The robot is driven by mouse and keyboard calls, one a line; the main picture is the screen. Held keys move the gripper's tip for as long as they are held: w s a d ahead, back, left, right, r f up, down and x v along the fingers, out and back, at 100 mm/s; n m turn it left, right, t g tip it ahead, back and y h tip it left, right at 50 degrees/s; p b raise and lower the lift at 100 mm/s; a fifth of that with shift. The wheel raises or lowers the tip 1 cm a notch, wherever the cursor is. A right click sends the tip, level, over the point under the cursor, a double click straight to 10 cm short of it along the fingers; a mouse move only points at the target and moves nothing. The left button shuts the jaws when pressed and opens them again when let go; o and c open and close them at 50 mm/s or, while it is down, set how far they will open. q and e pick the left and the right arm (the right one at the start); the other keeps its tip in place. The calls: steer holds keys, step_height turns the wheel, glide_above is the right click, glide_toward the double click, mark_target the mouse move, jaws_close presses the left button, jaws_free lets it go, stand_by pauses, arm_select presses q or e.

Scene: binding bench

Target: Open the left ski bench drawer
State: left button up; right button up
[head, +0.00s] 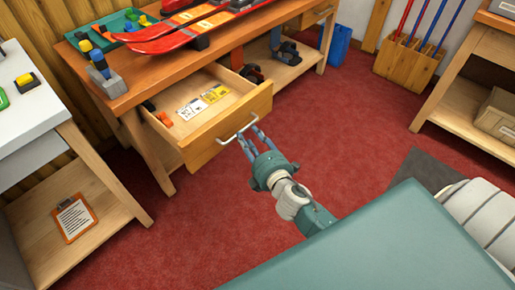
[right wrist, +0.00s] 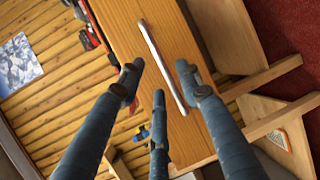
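The left ski bench drawer (head: 203,152) stands pulled out from the wooden bench (head: 118,98) in the head view, with its inside visible. Its metal bar handle (head: 228,138) is on the front face. The drawer front (right wrist: 130,35) shows behind the handle there. My left gripper is in neither view.
The drawer holds yellow and white cards (head: 203,103) and orange pieces (head: 164,119). Red skis (head: 180,37) and a green tray (head: 112,28) lie on the bench top. A white-topped table (head: 35,110) stands left. Red carpet (head: 345,125) is clear to the right.

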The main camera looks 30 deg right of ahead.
steer(key=s+r, duration=0.1)
steer(key=s, duration=0.6)
steer(key=shift+s+a+r, duration=0.2)
steer(key=shift+s+r, duration=0.05)
